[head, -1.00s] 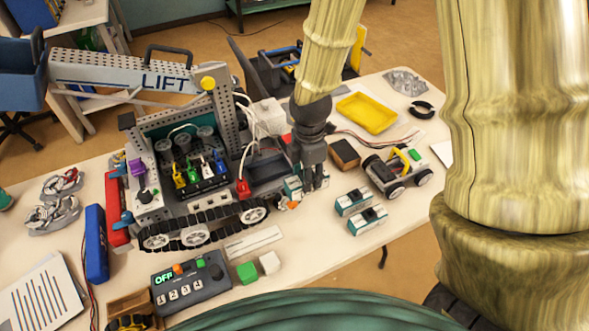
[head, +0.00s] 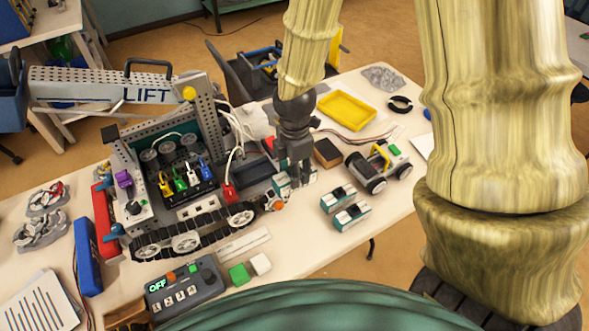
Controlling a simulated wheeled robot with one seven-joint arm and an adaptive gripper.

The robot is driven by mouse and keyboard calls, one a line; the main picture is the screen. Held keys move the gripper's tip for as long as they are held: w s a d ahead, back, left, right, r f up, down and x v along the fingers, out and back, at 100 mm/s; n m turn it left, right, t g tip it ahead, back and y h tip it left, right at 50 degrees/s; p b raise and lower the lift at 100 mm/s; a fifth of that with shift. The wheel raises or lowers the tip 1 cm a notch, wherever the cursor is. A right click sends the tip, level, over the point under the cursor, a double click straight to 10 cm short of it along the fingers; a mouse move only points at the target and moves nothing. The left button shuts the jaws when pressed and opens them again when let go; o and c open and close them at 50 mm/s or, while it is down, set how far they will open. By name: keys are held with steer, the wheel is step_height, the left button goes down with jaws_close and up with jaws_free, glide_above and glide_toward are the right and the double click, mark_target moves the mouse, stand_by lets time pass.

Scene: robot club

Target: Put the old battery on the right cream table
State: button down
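My gripper (head: 294,180) points down at the right end of the tracked robot (head: 190,190) on a cream table (head: 300,248). A small white and teal block (head: 281,188) shows at its fingers, partly hidden by them. I cannot tell whether the fingers are open or closed on it. A blue pack (head: 87,257) with red and black wires lies at the left; I cannot tell whether it or another piece is the old battery. Part of a pale surface (head: 579,45) shows at the far right edge, too little to identify.
Two teal and white blocks (head: 345,207) lie right of my gripper. A control box (head: 186,289) stands in front. The tracked robot's LIFT arm (head: 110,88) extends left.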

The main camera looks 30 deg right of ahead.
steer(key=shift+r+p, duration=1.6)
steer(key=shift+r, duration=0.25)
steer(key=shift+f, duration=0.1)
